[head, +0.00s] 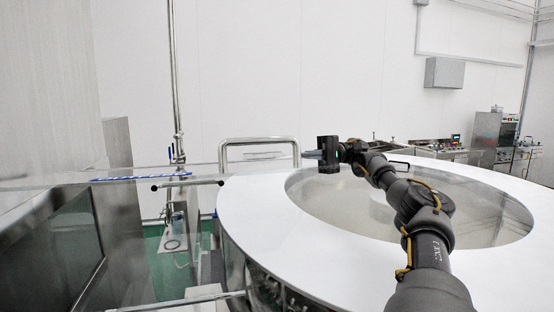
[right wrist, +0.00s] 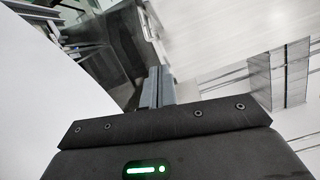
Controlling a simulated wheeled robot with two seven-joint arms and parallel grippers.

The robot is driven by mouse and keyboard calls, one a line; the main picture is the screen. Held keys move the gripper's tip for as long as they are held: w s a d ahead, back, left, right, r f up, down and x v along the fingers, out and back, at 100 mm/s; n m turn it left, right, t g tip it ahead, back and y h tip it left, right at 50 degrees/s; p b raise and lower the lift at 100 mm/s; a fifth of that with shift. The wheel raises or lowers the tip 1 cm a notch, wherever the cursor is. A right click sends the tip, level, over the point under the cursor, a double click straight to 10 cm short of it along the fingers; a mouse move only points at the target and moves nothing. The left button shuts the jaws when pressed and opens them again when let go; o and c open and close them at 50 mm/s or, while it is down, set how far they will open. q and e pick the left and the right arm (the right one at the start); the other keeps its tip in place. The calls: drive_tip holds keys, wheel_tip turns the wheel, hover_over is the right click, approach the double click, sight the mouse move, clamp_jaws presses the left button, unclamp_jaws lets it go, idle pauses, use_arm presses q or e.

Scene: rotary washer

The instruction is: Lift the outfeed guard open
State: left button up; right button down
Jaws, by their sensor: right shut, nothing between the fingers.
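A clear panel, seemingly the outfeed guard (head: 140,184), lies at the left of the head view, with blue markings along it. A thin metal bar with black ends (head: 188,184) lies at its near side. I cannot tell how far the guard is open. My right gripper (head: 312,155) is above the far left part of the round white rim (head: 262,222), pointing left, apart from the bar. Its fingers are shut and empty; they also show together in the right wrist view (right wrist: 156,88). My left gripper is not in view.
A bent steel tube rail (head: 260,141) stands behind the rim, just left of my right gripper. A vertical steel pipe (head: 175,80) rises at the left. A steel housing with a dark window (head: 60,250) is at near left. Machines with control panels (head: 440,146) stand at back right.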

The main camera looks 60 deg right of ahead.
drive_tip(key=a+r+b, duration=0.1)
drive_tip(key=a+b, duration=0.7)
drive_tip(key=a, duration=0.3)
drive_tip(key=shift+w+r, duration=0.15)
drive_tip(key=shift+r, duration=0.05)
idle(0.4)
